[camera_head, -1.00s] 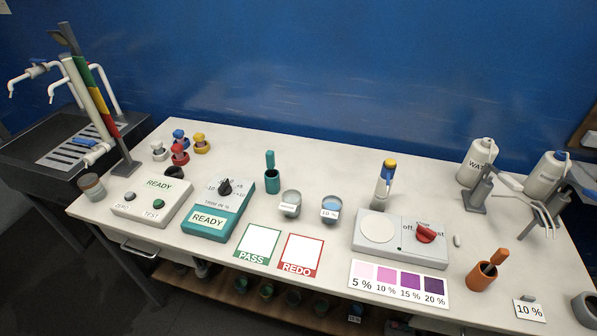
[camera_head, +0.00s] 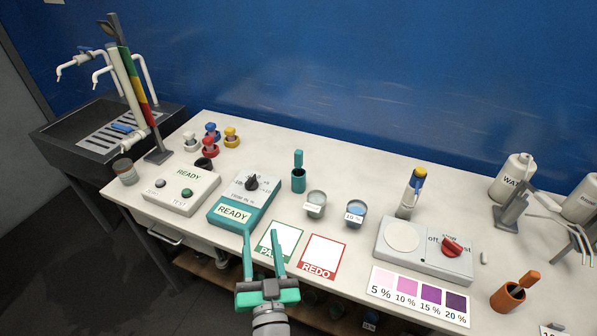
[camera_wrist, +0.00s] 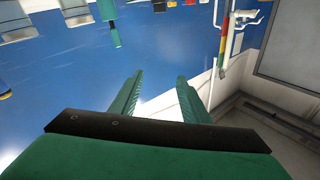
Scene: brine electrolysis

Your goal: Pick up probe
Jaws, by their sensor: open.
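A teal probe-like handle (camera_head: 298,158) stands upright in a small teal holder (camera_head: 298,181) at the middle of the bench, behind and right of the teal meter. In the wrist view, which looks upside down, the teal handle (camera_wrist: 115,36) and its holder (camera_wrist: 108,10) show at the top. An orange stick (camera_head: 528,281) leans in an orange pot (camera_head: 508,297) at the right. My gripper (camera_head: 263,240) is open and empty at the bench's front edge, below and left of the teal holder and apart from it. Its green fingers (camera_wrist: 160,77) are spread in the wrist view.
The teal meter (camera_head: 234,211) and white tester (camera_head: 172,196) stand left. Two beakers, one glass (camera_head: 316,203) and one with blue liquid (camera_head: 356,213), stand right of the holder. A grey device with a red knob (camera_head: 425,247) stands farther right. Bench behind the holder is clear.

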